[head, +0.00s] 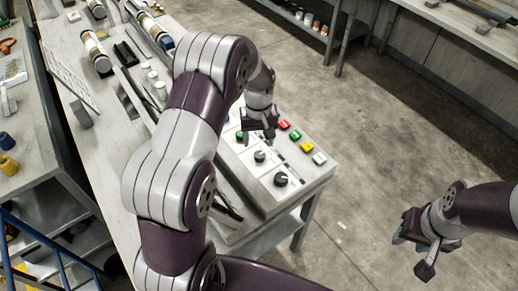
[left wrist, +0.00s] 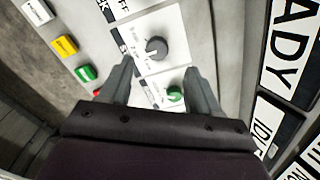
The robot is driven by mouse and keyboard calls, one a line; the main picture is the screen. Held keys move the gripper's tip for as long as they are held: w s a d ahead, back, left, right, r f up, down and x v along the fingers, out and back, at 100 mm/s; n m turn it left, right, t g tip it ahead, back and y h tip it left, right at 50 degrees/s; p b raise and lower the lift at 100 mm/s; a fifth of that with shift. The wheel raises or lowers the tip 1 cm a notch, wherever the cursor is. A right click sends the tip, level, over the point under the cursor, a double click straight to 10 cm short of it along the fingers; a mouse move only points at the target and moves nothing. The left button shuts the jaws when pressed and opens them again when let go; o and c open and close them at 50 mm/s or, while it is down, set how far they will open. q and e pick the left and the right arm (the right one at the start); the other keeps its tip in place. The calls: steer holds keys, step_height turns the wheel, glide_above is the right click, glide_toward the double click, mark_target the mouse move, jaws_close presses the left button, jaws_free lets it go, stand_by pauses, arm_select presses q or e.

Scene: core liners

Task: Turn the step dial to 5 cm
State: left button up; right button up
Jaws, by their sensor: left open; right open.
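The control panel (head: 250,178) has a black dial (head: 260,156) in its middle and another black dial (head: 281,179) nearer its front corner. In the left wrist view the middle dial (left wrist: 156,47) sits on a white plate. Its printing is partly covered and too small to read, so I cannot tell its setting. A green knob (left wrist: 176,94) lies between my left fingers. My left gripper (head: 262,135) is open above the panel, and its fingertips (left wrist: 158,66) point toward the middle dial, apart from it. My right gripper (head: 410,254) is open and empty over the floor.
Red (head: 284,124), green (head: 295,135), yellow (head: 306,147) and white (head: 319,158) buttons line the panel's right side. A label reading READY (left wrist: 292,50) is in the left wrist view. Core tubes (head: 96,52) lie on the bench behind. The floor to the right is clear.

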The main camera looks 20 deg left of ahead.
mark_target(260, 154)
arm_select(q)
steer(key=f, duration=0.4)
steer(key=w+f, duration=0.1)
steer(key=f, duration=0.1)
steer(key=shift+f+p, duration=0.1)
steer(key=shift+p, duration=0.25)
steer(key=shift+s+d+f, duration=0.15)
steer(key=shift+s+f, duration=0.1)
steer(key=shift+f, duration=0.4)
steer(key=shift+w+f, duration=0.1)
steer(key=shift+w, duration=0.05)
arm_select(e)
steer(key=shift+w+r, duration=0.35)
steer(key=shift+r, duration=0.15)
arm_select(q)
steer(key=c, duration=1.1)
steer(key=shift+o, duration=0.2)
